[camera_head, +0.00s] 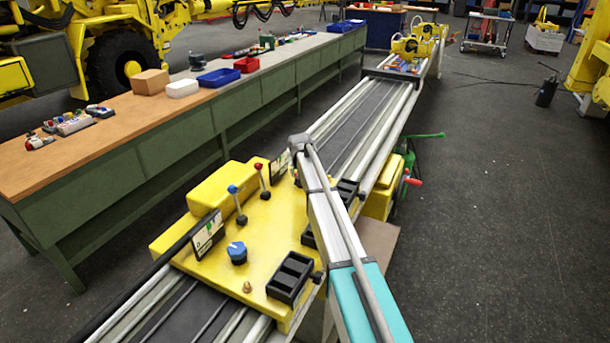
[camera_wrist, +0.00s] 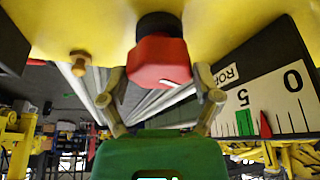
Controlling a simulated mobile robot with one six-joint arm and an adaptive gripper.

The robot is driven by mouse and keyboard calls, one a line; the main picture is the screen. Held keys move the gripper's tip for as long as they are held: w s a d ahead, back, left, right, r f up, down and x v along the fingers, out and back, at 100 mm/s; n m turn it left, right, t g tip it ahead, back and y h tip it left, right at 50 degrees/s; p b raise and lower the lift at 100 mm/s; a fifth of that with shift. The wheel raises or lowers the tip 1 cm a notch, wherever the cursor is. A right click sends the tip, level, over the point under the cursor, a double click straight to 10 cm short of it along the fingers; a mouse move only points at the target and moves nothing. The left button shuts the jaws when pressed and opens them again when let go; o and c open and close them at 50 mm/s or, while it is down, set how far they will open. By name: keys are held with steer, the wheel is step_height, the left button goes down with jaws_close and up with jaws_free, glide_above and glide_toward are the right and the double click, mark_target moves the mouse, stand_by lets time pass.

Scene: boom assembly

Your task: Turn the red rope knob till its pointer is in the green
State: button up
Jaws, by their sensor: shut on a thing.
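The red rope knob (camera_wrist: 160,62) shows in the wrist view on a black collar under the yellow panel, with a short white mark on it. My gripper (camera_wrist: 161,78) has one finger on each side of the knob and is shut on it. The rope gauge (camera_wrist: 285,88), a white scale marked 0 and 5, stands to the right. Its red pointer (camera_wrist: 265,126) is just beside the green band (camera_wrist: 245,122), on the 0 side and outside it. In the head view my arm hides the red knob and my gripper.
In the head view the yellow panel (camera_head: 270,225) carries a blue knob (camera_head: 237,252), a blue-tipped lever (camera_head: 237,205), a red-tipped lever (camera_head: 262,180) and a black bin (camera_head: 290,277). A long workbench (camera_head: 110,140) runs along the left. The floor at right is mostly clear.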

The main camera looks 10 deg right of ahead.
steer(key=m, duration=0.2)
steer(key=m+h, duration=0.1)
steer(key=m, duration=0.1)
steer(key=m+h, duration=0.1)
steer(key=m, duration=0.1)
steer(key=shift+w+a+g, duration=0.1)
steer(key=shift+w+g, duration=0.15)
steer(key=shift+g, duration=0.15)
steer(key=m+g+h, duration=0.1)
steer(key=m, duration=0.2)
steer(key=shift+m, duration=0.3)
steer(key=shift+m+g, duration=0.4)
steer(key=shift+m, duration=0.5)
steer(key=shift+s, duration=0.1)
steer(key=o, duration=0.9)
steer(key=shift+d+f, duration=0.1)
steer(key=shift+d, duration=0.1)
steer(key=shift+a, duration=0.1)
